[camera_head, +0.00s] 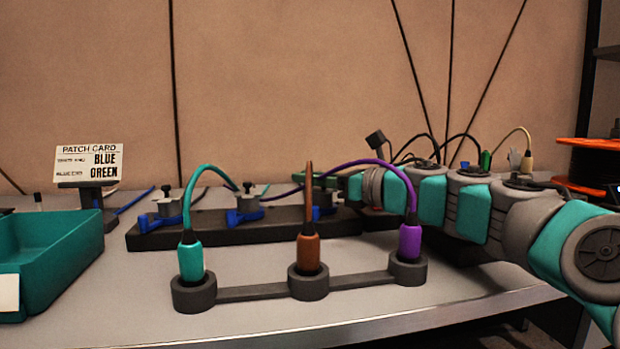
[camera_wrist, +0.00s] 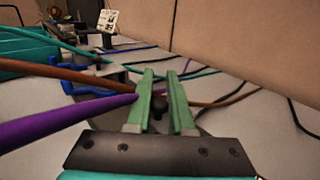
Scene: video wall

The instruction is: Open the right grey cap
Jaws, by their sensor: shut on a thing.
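A black block (camera_head: 290,228) carries a row of small grey caps with blue parts. The left grey cap (camera_head: 166,206) and the middle grey cap (camera_head: 248,199) stand upright on it. My gripper (camera_head: 333,184) is at the block's right end, where the right grey cap is mostly hidden behind cables and my gripper. In the wrist view, my gripper's two green fingers (camera_wrist: 160,78) are close together, with the small dark right cap (camera_wrist: 160,106) between them. How far that cap is turned or lifted cannot be seen.
Teal, brown and purple cable plugs stand in a dark three-socket holder (camera_head: 252,293) in front, their cables arching back. The purple cable (camera_wrist: 62,117) passes close to my fingers. A teal bin (camera_head: 62,268) and a patch card (camera_head: 88,163) are at left. A wall closes the back.

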